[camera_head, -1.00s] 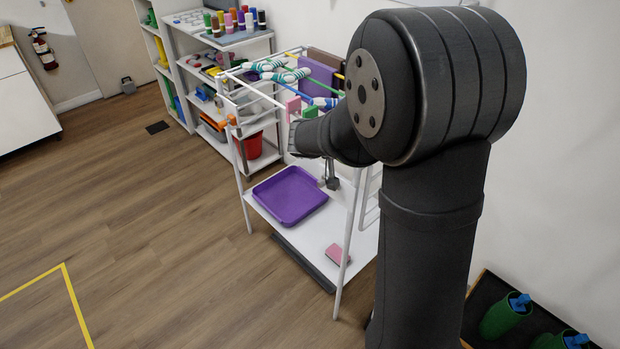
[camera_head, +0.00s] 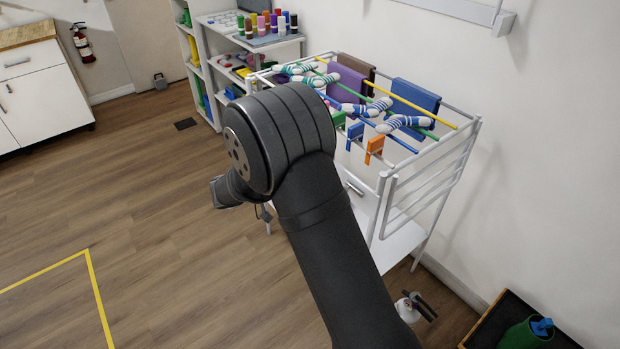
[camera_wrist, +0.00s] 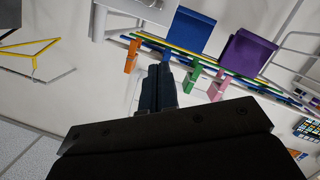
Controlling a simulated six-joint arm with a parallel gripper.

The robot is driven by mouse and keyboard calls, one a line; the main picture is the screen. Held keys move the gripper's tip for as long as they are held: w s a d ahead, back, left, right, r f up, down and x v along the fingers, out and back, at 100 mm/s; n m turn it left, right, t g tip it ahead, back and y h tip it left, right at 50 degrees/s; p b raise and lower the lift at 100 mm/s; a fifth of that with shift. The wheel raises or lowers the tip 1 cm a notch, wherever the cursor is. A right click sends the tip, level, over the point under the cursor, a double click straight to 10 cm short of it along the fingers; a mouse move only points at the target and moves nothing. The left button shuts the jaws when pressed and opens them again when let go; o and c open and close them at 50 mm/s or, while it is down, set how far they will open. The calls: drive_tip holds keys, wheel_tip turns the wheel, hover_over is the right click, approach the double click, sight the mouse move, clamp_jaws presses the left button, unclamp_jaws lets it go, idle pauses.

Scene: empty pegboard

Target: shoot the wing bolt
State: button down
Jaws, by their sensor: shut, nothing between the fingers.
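I cannot make out a wing bolt in either view. My gripper (camera_wrist: 157,72) shows in the wrist view as two dark fingers close together, shut and empty. Behind the fingers in that view are the drying rack's rods and hanging clips. In the head view my arm stands in front of the rack and hides its left front part. The gripper end is at the left of the arm, small and mostly hidden there.
A white drying rack (camera_head: 437,178) holds socks, a blue cloth (camera_head: 413,97), a purple cloth (camera_head: 346,84), an orange clip (camera_head: 374,149) and a blue clip (camera_head: 355,136). Shelves with coloured bottles (camera_head: 268,22) stand behind. The wooden floor at left is open.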

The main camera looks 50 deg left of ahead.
drive_tip(key=w+f, duration=0.1)
drive_tip(key=w, duration=0.1)
drive_tip(key=w+d+f, duration=0.1)
drive_tip(key=w, duration=0.2)
drive_tip(key=w+d+f, duration=0.1)
drive_tip(key=w, duration=0.1)
drive_tip(key=shift+w+d+f, duration=0.25)
drive_tip(key=shift+f, duration=0.1)
drive_tip(key=shift+d+f, duration=0.4)
drive_tip(key=shift+f, duration=0.2)
drive_tip(key=shift+d, duration=0.1)
drive_tip(key=shift+d, duration=1.7)
